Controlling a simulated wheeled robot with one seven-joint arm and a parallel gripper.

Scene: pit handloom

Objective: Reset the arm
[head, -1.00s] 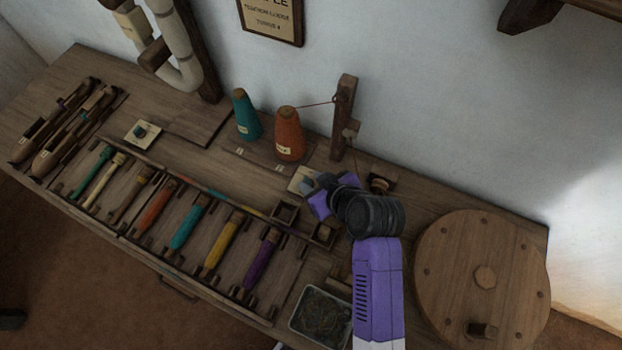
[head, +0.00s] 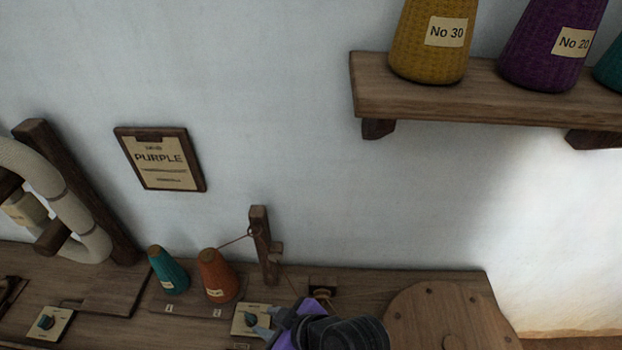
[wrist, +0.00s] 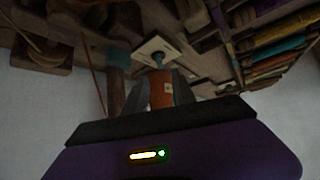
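My gripper (head: 264,322) is at the bottom of the head view, over the bench, beside a small pale plate with a dark teal knob (head: 250,320). Its two grey fingers stand apart with nothing seen between them. In the wrist view the open gripper (wrist: 160,88) frames an orange cone (wrist: 162,90) standing beyond it. A pale plate with a knob (wrist: 157,54) shows just above the fingertips there. Whether the fingers touch the plate cannot be told. My purple and black wrist covers part of the bench.
Teal (head: 168,270) and orange (head: 217,276) cones and a wooden post (head: 263,245) stand behind my gripper. A round wooden disc (head: 450,318) lies right. A shelf (head: 480,95) with yarn cones overhangs upper right. A framed PURPLE card (head: 160,158) hangs on the clear wall.

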